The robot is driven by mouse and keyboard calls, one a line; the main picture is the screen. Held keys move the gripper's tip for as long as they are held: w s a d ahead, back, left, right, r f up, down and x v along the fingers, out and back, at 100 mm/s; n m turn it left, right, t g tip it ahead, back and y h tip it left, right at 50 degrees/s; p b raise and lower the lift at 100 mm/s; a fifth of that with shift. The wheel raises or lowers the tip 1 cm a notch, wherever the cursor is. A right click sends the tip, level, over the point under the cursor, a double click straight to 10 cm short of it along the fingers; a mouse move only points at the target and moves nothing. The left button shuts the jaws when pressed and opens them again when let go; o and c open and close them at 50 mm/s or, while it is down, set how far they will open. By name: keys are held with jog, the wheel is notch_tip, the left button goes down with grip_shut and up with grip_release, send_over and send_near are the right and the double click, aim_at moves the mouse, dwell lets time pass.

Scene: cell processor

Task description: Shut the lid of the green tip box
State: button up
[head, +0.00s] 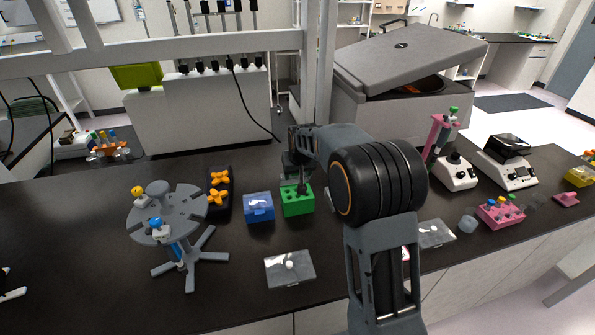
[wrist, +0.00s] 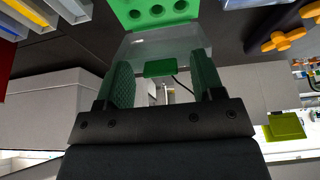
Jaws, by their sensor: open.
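The green tip box (head: 297,203) stands on the dark bench, with holes in its top. Its top edge with holes (wrist: 150,12) shows at the top of the wrist view. Its clear lid (wrist: 165,45) is open, standing away from the holes, with a green tab (wrist: 160,68) at its outer edge. My gripper (wrist: 162,75) is open, its two green ribbed fingers on either side of the tab. In the head view my gripper (head: 297,165) is at the back of the box, partly hidden by my arm. I cannot tell whether the fingers touch the lid.
A blue tip box (head: 259,208) stands just left of the green one. Further left are a black rack with orange knobs (head: 218,190) and a grey pipette carousel (head: 170,215). A centrifuge (head: 405,85) stands behind my arm. The bench front left of centre is mostly clear.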

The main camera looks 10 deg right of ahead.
grip_shut()
dwell(0.6)
